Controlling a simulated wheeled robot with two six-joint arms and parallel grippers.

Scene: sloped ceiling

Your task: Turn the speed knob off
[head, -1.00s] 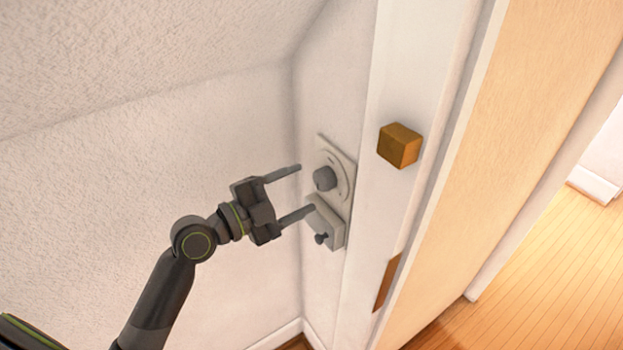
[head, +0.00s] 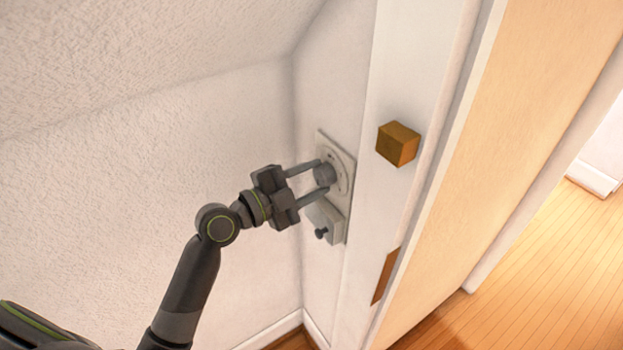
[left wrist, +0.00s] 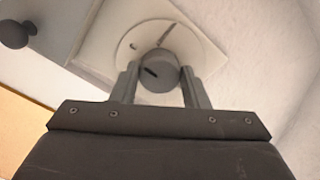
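The speed knob (head: 324,174) is a grey round knob on a pale square plate (head: 347,176), mounted on the narrow wall beside the door frame. In the left wrist view the knob (left wrist: 158,72) shows a short dark mark on its face, and the plate (left wrist: 100,45) carries a round dial with a slanted grey mark. My left gripper (head: 322,177) has one finger on each side of the knob, close against it, and appears shut on it. The fingers partly hide the knob's sides. My right gripper is not in view.
Just below the plate is a pale box (head: 328,222) with a small dark knob (head: 321,233). An orange-brown block (head: 398,144) sticks out from the white door frame to the right. A sloped ceiling is above. Open wooden floor (head: 560,240) lies at right.

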